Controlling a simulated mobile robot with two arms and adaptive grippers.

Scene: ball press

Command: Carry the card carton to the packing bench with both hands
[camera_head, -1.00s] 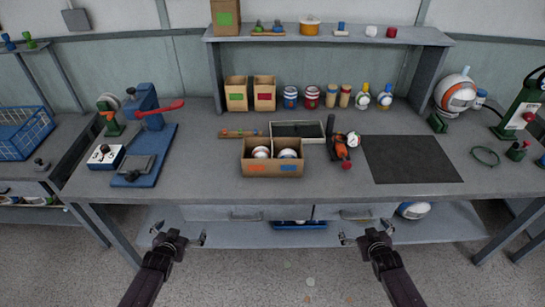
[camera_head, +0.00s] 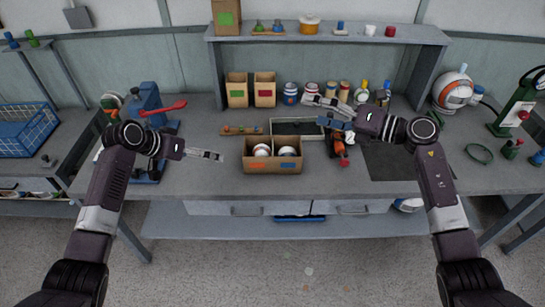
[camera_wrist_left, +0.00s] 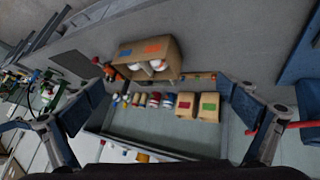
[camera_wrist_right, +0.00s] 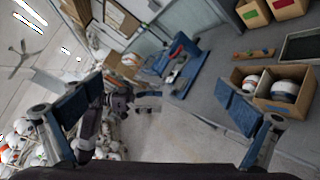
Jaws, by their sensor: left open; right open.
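The card carton (camera_head: 272,169) is an open brown box with an orange and a blue label. It stands upright on the grey bench with two balls inside. It also shows in the left wrist view (camera_wrist_left: 138,50) and at the right of the right wrist view (camera_wrist_right: 284,71). My left gripper (camera_head: 218,156) is open and empty, in the air left of the carton. My right gripper (camera_head: 315,110) is open and empty, raised to the right of the carton and farther back. Neither touches the carton. Which surface is the packing bench, I cannot tell.
A blue press with a red lever (camera_head: 172,107) stands at the left, partly behind my left arm. A shallow tray (camera_head: 283,127) and an orange tool (camera_head: 338,146) are close to the carton. A dark mat (camera_head: 390,165) lies at the right. A blue crate (camera_head: 25,135) is far left.

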